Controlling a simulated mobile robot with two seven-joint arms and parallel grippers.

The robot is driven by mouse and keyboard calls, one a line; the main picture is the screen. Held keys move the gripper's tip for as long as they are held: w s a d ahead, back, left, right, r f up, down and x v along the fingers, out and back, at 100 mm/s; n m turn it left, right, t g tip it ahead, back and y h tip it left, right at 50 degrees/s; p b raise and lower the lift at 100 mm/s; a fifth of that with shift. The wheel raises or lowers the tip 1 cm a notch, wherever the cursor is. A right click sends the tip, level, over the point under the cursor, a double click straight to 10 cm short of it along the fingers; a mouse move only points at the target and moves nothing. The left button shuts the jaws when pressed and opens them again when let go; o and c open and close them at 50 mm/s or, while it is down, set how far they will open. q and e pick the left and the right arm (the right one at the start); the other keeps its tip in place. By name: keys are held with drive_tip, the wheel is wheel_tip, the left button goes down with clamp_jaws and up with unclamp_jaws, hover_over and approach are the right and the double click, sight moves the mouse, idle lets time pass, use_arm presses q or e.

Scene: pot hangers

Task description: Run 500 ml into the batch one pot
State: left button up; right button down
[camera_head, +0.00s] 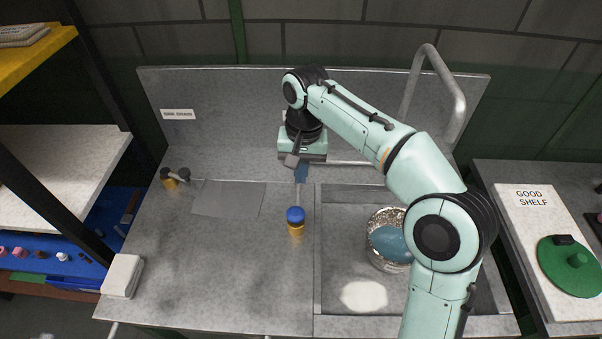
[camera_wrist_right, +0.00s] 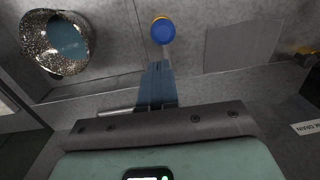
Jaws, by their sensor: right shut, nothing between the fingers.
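A speckled metal pot (camera_head: 386,264) stands in the sink at right, partly covered by my right arm. A blue surface shows inside it; I cannot tell if that is water. The pot also shows at upper left in the right wrist view (camera_wrist_right: 38,58). A grey curved spout (camera_head: 458,105) rises behind the sink. My right gripper (camera_head: 301,178) is shut and empty, near the back of the bench. In the right wrist view its blue fingers (camera_wrist_right: 157,82) point towards a blue-topped yellow piece (camera_wrist_right: 162,31), apart from the pot. My left gripper is out of view.
The blue-topped piece (camera_head: 295,216) stands left of the sink edge. Small yellow and dark pieces (camera_head: 170,179) are at back left, a white block (camera_head: 122,276) at front left. A green lid (camera_head: 572,275) lies on the good shelf (camera_head: 530,235). The left worktop is mostly clear.

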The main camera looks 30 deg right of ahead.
sight(300, 210)
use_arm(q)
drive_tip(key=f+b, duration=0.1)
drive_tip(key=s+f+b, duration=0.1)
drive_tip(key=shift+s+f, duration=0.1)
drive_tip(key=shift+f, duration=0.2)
use_arm(e)
drive_tip(key=f, duration=1)
drive_tip(key=shift+s+a+f, duration=0.1)
drive_tip(key=shift+a+f, duration=0.2)
drive_tip(key=shift+f, duration=0.05)
wheel_tip(300, 210, down, 3)
drive_tip(key=shift+r+b, duration=0.15)
drive_tip(key=shift+b, duration=0.4)
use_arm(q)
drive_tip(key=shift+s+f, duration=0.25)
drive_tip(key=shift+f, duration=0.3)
use_arm(e)
drive_tip(key=shift+s, duration=0.1)
drive_tip(key=shift+f, duration=0.2)
idle(0.3)
